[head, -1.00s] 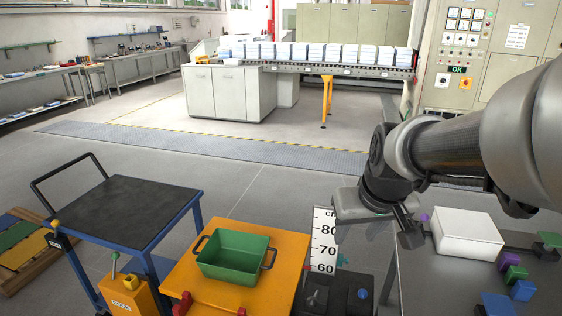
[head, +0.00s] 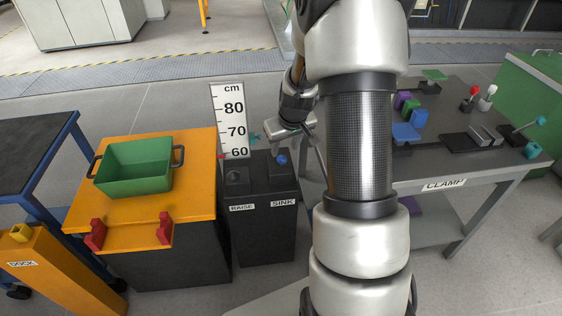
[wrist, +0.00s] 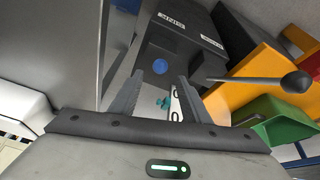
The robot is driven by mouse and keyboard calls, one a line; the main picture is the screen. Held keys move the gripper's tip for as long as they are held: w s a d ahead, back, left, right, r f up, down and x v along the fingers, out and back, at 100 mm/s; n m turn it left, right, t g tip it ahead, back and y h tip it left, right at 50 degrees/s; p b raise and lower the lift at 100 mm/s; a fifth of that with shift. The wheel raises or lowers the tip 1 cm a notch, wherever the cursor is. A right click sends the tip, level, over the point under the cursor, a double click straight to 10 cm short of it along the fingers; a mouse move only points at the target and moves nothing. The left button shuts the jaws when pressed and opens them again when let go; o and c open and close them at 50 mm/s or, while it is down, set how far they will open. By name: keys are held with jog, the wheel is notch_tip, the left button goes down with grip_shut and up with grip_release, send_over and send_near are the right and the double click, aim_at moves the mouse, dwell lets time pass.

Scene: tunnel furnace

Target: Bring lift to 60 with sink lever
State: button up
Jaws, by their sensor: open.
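The sink lever's blue knob (head: 282,160) stands on the black box (head: 262,225), above the SINK label. It also shows as a blue disc (wrist: 158,67) in the wrist view. My gripper (head: 286,145) is open and empty, just above the knob in the head view; in the wrist view its fingers (wrist: 161,76) lie either side of the disc, with contact not visible. The raise lever's dark knob (wrist: 295,82) is at the right there. The orange lift top (head: 190,200) carries a green tub (head: 135,167).
A grey bench (head: 460,155) marked CLAMP stands right with small blocks and tools. A blue-framed cart (head: 30,160) and an orange DOCK post (head: 50,265) are left. Red blocks (head: 165,228) sit at the lift's front edge. Open floor lies behind.

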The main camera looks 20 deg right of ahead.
aim_at(282, 157)
jog(key=b+x, duration=0.2)
jog(key=x, duration=0.8)
jog(key=shift+c, duration=0.3)
grip_shut()
